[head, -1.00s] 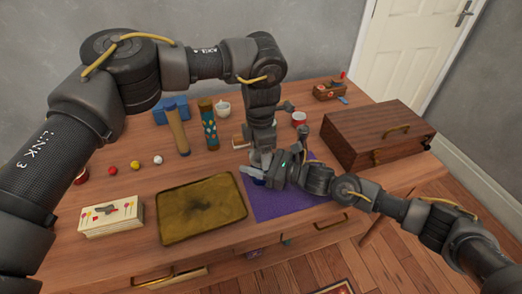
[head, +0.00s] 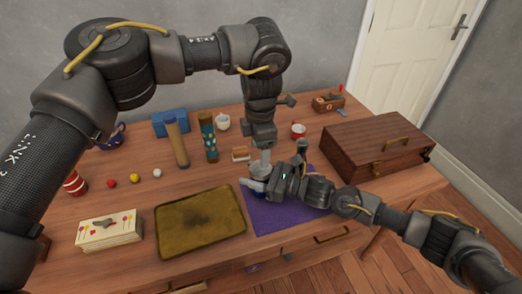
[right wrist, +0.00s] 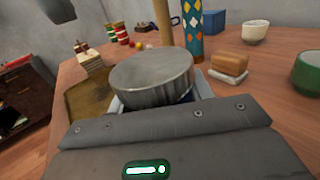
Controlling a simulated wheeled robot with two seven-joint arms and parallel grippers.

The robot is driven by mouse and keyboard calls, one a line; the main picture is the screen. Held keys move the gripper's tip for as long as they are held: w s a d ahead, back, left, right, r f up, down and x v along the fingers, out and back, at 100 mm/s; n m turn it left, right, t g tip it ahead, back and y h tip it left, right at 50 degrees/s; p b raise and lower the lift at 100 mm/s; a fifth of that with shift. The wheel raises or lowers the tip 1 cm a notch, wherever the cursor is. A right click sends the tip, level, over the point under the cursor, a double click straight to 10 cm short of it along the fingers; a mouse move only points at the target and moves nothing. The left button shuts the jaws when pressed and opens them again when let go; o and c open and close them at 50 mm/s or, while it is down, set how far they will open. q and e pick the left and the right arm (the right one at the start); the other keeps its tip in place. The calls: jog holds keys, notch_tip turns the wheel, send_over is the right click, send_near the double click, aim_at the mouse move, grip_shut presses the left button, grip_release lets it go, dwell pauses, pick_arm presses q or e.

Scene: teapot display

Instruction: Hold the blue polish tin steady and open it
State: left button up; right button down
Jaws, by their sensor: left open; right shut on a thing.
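The blue polish tin (head: 258,193) stands at the left part of the purple cloth (head: 290,214), with only a little of its blue side showing. In the right wrist view its round silver lid (right wrist: 152,78) sits on top. My right gripper (head: 256,185) is shut around the tin's body from the right, below the lid.
A stained tray (head: 201,222) and a stack of cards (head: 109,230) lie to the left. Two tall tubes, a small sponge-like block (head: 241,153) and a white cup (head: 223,122) stand behind.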

pick_arm(q)
jog(key=shift+w+a+r+n, duration=0.15)
jog(key=shift+w+r+n, duration=0.15)
jog(key=shift+r+n, duration=0.65)
jog(key=shift+n, duration=0.35)
jog(key=n, duration=0.4)
jog(key=shift+a+r+n, duration=0.1)
jog(key=shift+r+n, duration=0.25)
jog(key=shift+n, duration=1.15)
jog(key=n, duration=0.2)
jog(key=shift+s+n, duration=0.1)
jog(key=shift+n, duration=0.3)
jog(key=n, duration=0.4)
jog(key=shift+s, duration=0.2)
jog(key=n, duration=0.6)
jog(key=shift+s+d+f, duration=0.1)
jog(key=shift+s+d, duration=0.2)
jog(key=shift+d, duration=0.05)
jog(key=shift+f, duration=4.05)
